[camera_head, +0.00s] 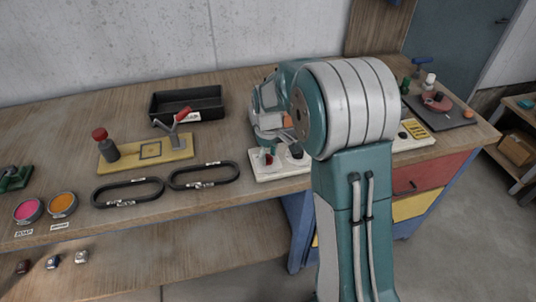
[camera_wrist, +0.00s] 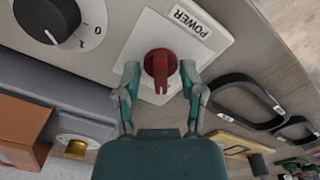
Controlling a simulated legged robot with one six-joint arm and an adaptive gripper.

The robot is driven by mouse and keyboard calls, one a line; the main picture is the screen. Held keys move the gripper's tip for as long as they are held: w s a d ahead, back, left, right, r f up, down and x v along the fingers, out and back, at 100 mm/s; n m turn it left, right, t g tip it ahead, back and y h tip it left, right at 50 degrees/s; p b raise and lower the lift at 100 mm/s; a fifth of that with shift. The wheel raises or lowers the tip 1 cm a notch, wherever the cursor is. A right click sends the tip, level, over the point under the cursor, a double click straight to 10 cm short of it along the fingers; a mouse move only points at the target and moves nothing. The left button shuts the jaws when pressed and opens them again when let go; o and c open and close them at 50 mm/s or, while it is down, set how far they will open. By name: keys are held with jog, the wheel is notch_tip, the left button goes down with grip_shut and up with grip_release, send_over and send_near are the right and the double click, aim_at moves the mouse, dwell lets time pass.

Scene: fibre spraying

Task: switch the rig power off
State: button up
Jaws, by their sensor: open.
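The red rotary power switch (camera_wrist: 161,66) sits on a white square plate labelled POWER (camera_wrist: 190,22) in the wrist view. Its slotted end points down in the picture. My gripper (camera_wrist: 160,72) is open, with one finger on each side of the red switch. I cannot tell whether the fingers touch it. In the head view, a small red part (camera_head: 268,158) shows on a pale panel (camera_head: 264,177) beside my arm. My arm hides much of that area, and my gripper is not clear there.
A black dial (camera_wrist: 48,18) with a white pointer and a 0 mark is left of the switch. Black oval loops (camera_head: 204,175) lie on the bench, near a yellow board (camera_head: 180,153) and a black tray (camera_head: 180,104). Drawers (camera_head: 415,178) are at right.

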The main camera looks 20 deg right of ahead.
aim_at(268, 156)
notch_tip(268, 156, up, 12)
dwell(0.6)
jog(key=shift+f, duration=0.1)
jog(key=s+r+m+t, duration=0.2)
jog(key=s+r, duration=0.2)
jog(key=s, duration=0.3)
jog(key=s+r+m+t, duration=0.15)
jog(key=s+r, duration=0.25)
jog(key=s, duration=0.4)
jog(key=s+f+m+t, duration=0.2)
jog(key=s+m, duration=0.1)
jog(key=s, duration=0.9)
jog(key=shift+a+f+m, duration=0.15)
jog(key=shift+f+m, duration=0.05)
jog(key=shift+m, duration=0.15)
